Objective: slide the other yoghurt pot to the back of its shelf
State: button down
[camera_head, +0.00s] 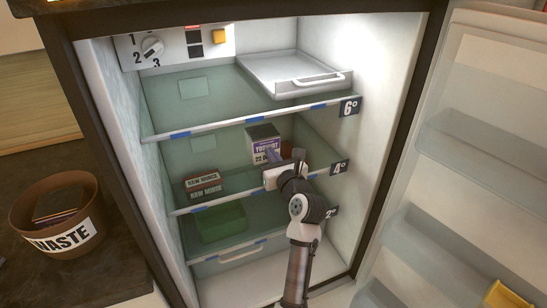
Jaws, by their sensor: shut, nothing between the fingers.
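A white and purple yoghurt pot (261,138) stands on the 4° shelf (235,165) of the open fridge. Its label reads YOGHURT with a 22 date below, partly covered by my gripper. My gripper (275,156) is shut and empty, reaching in over the front of that shelf. Its tip is at the pot's lower right front; I cannot tell whether they touch. A small reddish thing (287,149) shows behind the gripper, mostly hidden, and I cannot tell what it is. No second yoghurt pot can be made out.
Packs of raw mince (203,184) lie at the left front of the 4° shelf. A green box (222,222) sits on the 2° shelf below. A white tray (292,75) is on the 6° shelf above. The open door (470,150) is at right; a waste bin (58,215) stands left.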

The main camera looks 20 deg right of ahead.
aim_at(258, 134)
jog(key=shift+w+r, duration=0.1)
jog(key=shift+w, duration=0.05)
jog(key=w+p, duration=0.5)
jog(key=w, duration=0.6)
jog(key=shift+a+p, duration=0.15)
jog(key=shift+p, duration=0.25)
jog(key=shift+w, duration=0.5)
jog(key=shift+s, duration=0.15)
